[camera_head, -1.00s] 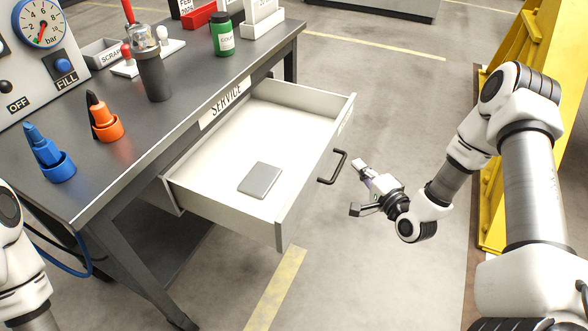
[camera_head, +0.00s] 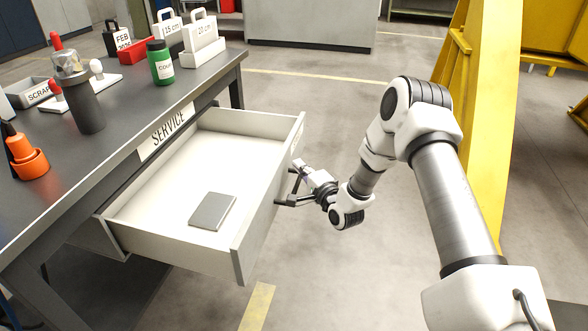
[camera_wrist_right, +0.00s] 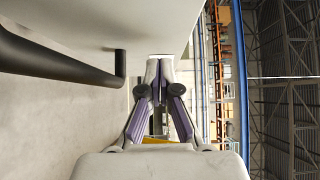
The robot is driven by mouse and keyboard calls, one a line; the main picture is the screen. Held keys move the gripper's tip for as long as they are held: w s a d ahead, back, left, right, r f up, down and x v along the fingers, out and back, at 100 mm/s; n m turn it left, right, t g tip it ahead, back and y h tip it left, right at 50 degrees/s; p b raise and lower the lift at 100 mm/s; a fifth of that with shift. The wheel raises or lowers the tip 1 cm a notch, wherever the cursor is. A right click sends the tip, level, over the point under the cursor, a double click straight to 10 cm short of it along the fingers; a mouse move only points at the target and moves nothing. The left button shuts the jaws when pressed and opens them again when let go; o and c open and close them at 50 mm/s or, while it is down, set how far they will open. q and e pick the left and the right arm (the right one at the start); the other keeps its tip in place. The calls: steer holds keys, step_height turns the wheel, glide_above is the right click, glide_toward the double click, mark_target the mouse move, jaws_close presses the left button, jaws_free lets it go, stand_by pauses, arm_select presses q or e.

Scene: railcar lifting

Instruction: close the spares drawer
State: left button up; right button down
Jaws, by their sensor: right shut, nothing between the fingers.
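The spares drawer (camera_head: 262,222) is pulled well out of the bench under the SERVICE label. A flat grey block (camera_head: 213,211) lies on its white floor. My right gripper (camera_head: 299,166) is at the drawer's outer front, beside the dark handle (camera_head: 293,184). In the right wrist view the two fingers (camera_wrist_right: 160,62) are together and empty, with their tips at or very near the pale front panel (camera_wrist_right: 110,22). I cannot tell whether they touch it. The black handle bar (camera_wrist_right: 55,62) is left of the fingers, outside them. My left gripper is out of view.
The dark bench (camera_head: 118,128) holds an orange holder (camera_head: 27,165), a dark cylinder (camera_head: 84,108), a green bottle (camera_head: 161,66) and white weights (camera_head: 203,40). A yellow frame (camera_head: 484,90) stands behind my right arm. The floor beyond the drawer is clear.

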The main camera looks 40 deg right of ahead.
steer(key=shift+w+a, duration=0.6)
steer(key=shift+w, duration=0.05)
steer(key=shift+a, duration=0.1)
